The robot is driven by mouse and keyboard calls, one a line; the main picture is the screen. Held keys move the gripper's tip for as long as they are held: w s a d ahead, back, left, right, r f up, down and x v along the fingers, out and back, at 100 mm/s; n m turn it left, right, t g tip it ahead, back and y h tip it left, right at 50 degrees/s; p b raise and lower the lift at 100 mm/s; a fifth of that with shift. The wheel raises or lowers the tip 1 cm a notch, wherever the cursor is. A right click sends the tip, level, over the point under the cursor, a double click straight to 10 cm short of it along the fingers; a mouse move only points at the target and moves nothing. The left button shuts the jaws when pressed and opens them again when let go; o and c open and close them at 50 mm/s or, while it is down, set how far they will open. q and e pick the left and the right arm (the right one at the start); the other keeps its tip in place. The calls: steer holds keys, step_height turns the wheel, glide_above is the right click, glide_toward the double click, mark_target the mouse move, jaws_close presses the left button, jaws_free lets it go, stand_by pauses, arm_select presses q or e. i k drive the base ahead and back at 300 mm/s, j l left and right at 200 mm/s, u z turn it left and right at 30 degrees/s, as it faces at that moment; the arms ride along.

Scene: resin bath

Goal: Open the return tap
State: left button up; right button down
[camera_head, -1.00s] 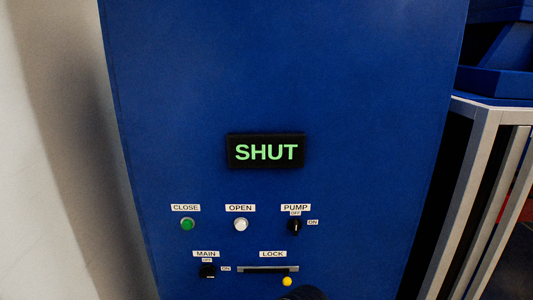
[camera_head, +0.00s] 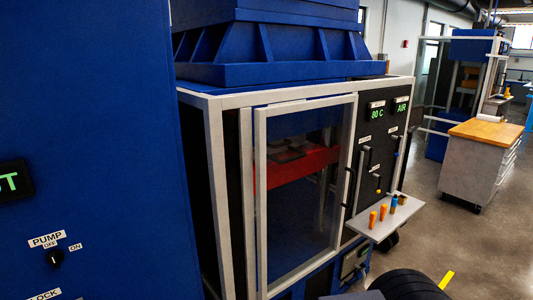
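A black control panel (camera_head: 386,140) stands at the right side of a framed machine, with a green "80 C" display (camera_head: 377,113) and a green "AIR" display (camera_head: 401,105). Below them are several small white labels and dark lever-like fittings, one with a yellow tip (camera_head: 378,191) and one with a blue tip (camera_head: 396,153). The labels are too small to read, so I cannot tell which fitting is the return tap or how it is set. Neither gripper can be made out. A dark rounded part, probably of my own arm, shows at the bottom right.
A white-framed glass door (camera_head: 304,190) closes the machine's front. A small shelf (camera_head: 352,226) below the panel holds orange and blue pieces. A blue cabinet (camera_head: 100,130) with a PUMP switch (camera_head: 55,258) fills the left. Open floor and a wood-topped drawer cart (camera_head: 480,160) lie right.

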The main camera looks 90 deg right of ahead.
mark_target(369, 168)
steer(key=z, duration=3.65)
steer(key=i+l+u, duration=0.35)
steer(key=i, duration=0.45)
steer(key=i+l+u, duration=0.3)
steer(key=i, duration=0.45)
steer(key=i+l+u, duration=0.35)
steer(key=i+l, duration=0.25)
steer(key=i, duration=0.1)
